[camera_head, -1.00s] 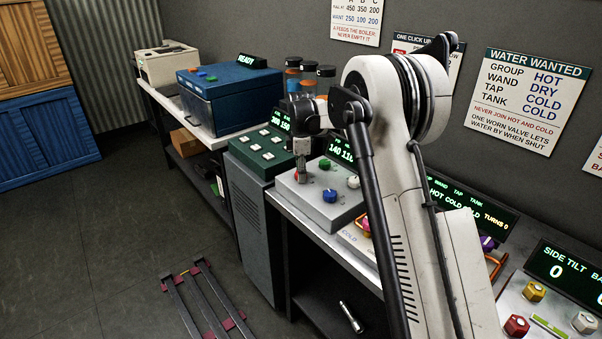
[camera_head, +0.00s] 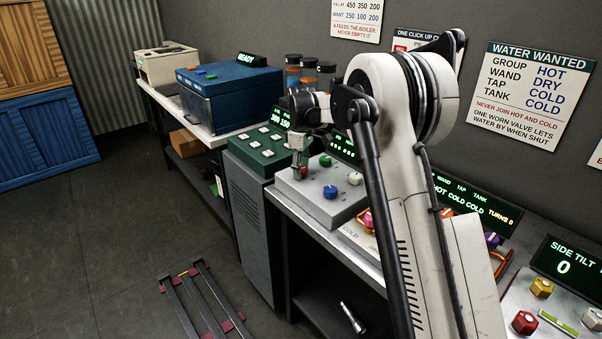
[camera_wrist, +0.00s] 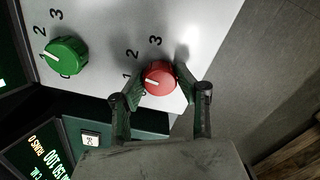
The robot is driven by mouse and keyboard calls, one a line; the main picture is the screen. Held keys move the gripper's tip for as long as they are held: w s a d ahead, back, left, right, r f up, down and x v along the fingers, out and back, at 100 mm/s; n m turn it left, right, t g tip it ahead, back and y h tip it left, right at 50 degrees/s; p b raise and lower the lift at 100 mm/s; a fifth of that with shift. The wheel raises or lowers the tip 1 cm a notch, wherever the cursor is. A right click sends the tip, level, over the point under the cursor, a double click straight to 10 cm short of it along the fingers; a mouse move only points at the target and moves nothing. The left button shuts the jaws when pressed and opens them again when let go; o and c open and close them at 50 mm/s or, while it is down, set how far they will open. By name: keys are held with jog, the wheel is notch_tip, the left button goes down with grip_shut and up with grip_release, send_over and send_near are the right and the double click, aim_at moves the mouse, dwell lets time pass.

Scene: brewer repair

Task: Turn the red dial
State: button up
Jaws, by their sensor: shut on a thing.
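The red dial (camera_wrist: 159,78) sits near a corner of the light grey panel, between my fingers in the wrist view. Its white mark points left, toward the printed 1. My gripper (camera_wrist: 160,74) is shut on this dial, with one finger on each side of it. In the head view my gripper (camera_head: 301,168) reaches down onto the grey dial box (camera_head: 322,213), and only a sliver of red shows at its tips.
A green dial (camera_wrist: 66,56) is beside the red one. A blue dial (camera_head: 330,192) and a white dial (camera_head: 355,178) share the box. A button console (camera_head: 262,149) stands close on the left. Lit displays (camera_head: 344,148) stand behind.

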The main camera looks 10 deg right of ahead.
jog(key=m+b, duration=0.2)
jog(key=m, duration=0.4)
jog(key=m+b, duration=0.1)
jog(key=m, duration=0.4)
jog(key=shift+m, duration=0.4)
dwell(0.3)
jog(key=o, duration=1.1)
jog(key=shift+o, duration=0.2)
jog(key=shift+r, duration=0.1)
notch_tip(320, 180, up, 12)
